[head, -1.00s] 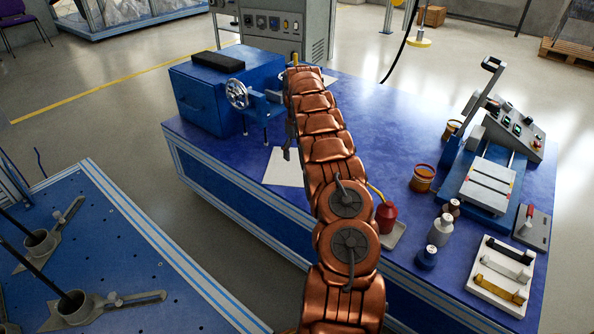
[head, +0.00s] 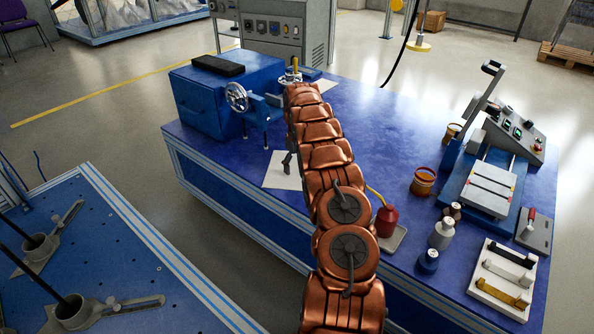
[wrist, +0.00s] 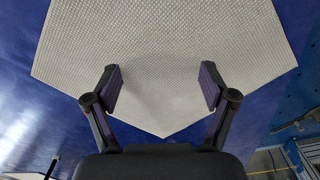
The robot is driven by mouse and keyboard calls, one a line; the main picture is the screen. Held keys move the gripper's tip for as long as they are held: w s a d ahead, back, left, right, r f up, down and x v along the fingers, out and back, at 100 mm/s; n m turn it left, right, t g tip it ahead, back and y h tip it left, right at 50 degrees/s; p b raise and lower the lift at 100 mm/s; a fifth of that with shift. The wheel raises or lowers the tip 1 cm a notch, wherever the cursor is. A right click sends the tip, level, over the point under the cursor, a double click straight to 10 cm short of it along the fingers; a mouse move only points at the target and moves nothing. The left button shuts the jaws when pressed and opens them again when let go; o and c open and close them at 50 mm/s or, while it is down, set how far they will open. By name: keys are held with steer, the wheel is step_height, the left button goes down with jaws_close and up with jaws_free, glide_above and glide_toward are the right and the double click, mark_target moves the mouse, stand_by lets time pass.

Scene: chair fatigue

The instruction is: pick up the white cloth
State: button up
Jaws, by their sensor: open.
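The white cloth (wrist: 165,45) lies flat on the blue table and fills the upper middle of the wrist view, one corner pointing down between my fingers. In the head view, part of a white sheet, seemingly this cloth (head: 275,172), shows left of my arm; the arm hides the rest. My gripper (wrist: 163,92) is open, its two fingers apart over the cloth near that corner, with nothing between them. I cannot tell how far above the cloth the fingertips are. My gripper is largely hidden behind my arm in the head view.
A blue machine with a handwheel (head: 237,97) stands at the table's back left. A red bottle (head: 386,219) on a small tray stands right of my arm. Jars, a press device (head: 490,180) and a white rack (head: 503,305) occupy the right side. A second blue table (head: 120,250) is at left.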

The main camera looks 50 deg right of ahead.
steer(key=shift+f, duration=0.3)
steer(key=shift+c, duration=0.8)
steer(key=shift+s+f, duration=0.1)
steer(key=c, duration=0.6)
steer(key=shift+a+f, duration=0.1)
steer(key=shift+c, duration=2)
steer(key=shift+c, duration=1.2)
steer(key=shift+r+p, duration=0.3)
steer(key=shift+r, duration=0.35)
steer(key=shift+c, duration=0.7)
step_height(320, 180, up, 11)
steer(key=p, duration=0.4)
steer(key=shift+r+p, duration=0.1)
steer(key=shift+p, duration=0.3)
jaws_close()
